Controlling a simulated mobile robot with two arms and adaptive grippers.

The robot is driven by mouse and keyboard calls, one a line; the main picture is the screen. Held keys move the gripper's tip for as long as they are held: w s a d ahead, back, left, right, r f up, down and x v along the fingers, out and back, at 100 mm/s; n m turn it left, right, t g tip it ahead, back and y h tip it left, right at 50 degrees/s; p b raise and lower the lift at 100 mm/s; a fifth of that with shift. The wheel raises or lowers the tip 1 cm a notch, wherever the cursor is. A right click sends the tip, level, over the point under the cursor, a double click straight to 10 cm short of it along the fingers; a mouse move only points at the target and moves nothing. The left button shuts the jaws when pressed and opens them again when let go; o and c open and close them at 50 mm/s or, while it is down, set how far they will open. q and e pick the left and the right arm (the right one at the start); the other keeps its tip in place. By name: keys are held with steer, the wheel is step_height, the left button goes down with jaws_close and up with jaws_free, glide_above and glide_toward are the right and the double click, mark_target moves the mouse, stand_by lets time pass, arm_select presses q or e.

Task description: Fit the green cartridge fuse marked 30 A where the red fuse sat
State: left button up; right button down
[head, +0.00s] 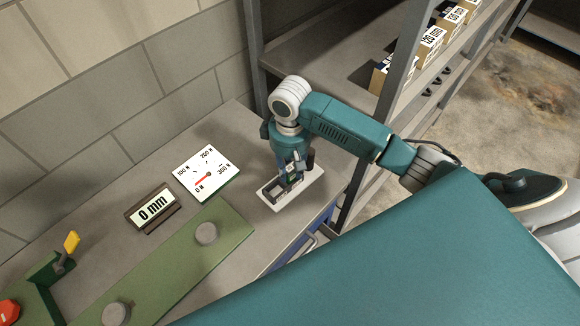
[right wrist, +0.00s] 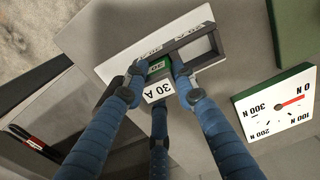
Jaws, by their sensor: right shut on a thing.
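The green cartridge fuse (right wrist: 157,68), with white markings, is between the fingertips of my right gripper (right wrist: 157,76) in the right wrist view. A white label reading 30 A shows just below it. My right gripper also shows in the head view (head: 291,178), pointing down and shut on the fuse. The dark fuse holder (right wrist: 204,45) is a frame with an open gap, on a white plate (right wrist: 112,68). The fuse is at one end of the holder; I cannot tell whether it is seated or above it. My left gripper is out of view.
A force dial (head: 207,173) and a 0 mm display (head: 153,210) stand left of the holder. A green strip (head: 170,262) with grey knobs lies in front. A shelf (head: 335,40) with boxes rises behind. A small red piece (right wrist: 35,142) lies in a dark tray.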

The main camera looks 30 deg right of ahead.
mark_target(289, 167)
steer(key=shift+f, duration=0.15)
steer(key=c, duration=1.4)
jaws_free()
step_height(289, 167, up, 7)
steer(key=shift+w+a+f+b, duration=0.1)
steer(key=shift+b, duration=1.15)
step_height(289, 167, up, 6)
steer(key=shift+f, duration=0.2)
